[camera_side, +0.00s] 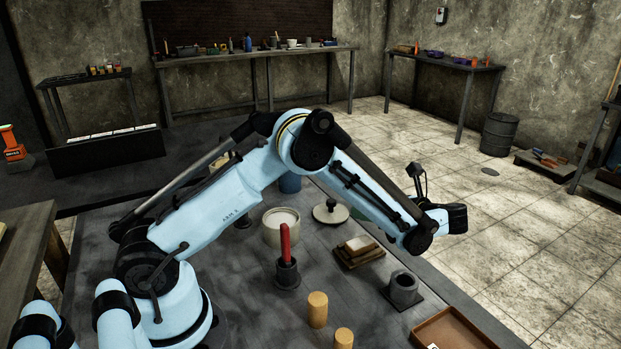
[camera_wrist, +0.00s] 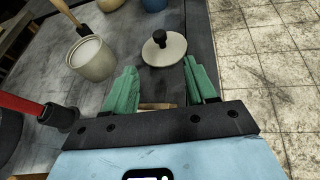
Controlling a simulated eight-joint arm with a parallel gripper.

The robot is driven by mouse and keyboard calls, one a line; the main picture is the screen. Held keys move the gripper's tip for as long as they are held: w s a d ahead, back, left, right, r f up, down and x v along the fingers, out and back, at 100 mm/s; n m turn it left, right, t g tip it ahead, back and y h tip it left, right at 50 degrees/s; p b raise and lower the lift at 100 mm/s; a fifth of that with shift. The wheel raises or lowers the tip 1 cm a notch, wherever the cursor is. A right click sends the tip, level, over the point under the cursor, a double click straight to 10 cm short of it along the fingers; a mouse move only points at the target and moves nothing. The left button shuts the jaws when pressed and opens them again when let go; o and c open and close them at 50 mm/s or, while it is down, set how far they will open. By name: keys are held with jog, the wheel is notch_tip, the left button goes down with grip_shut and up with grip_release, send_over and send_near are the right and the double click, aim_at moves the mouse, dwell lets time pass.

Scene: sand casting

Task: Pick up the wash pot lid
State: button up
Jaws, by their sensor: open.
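The wash pot lid (camera_side: 331,213) is a pale round disc with a dark knob, lying on the dark table just right of the pale wash pot (camera_side: 281,229). In the wrist view the lid (camera_wrist: 164,50) lies beyond my fingertips, near the table's edge, with nothing over it. The open pot (camera_wrist: 92,59) is to its left. My gripper (camera_wrist: 161,74) has two green fingers spread apart with nothing held between them. In the side view my arm's end is right of the lid, and the fingers cannot be made out.
A red-handled tool in a dark holder (camera_side: 287,270) stands before the pot. A brown tray (camera_side: 452,317) is at the front right.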

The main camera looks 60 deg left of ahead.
aim_at(335, 203)
jog(key=x, duration=1.2)
jog(key=shift+c, duration=0.4)
grip_shut()
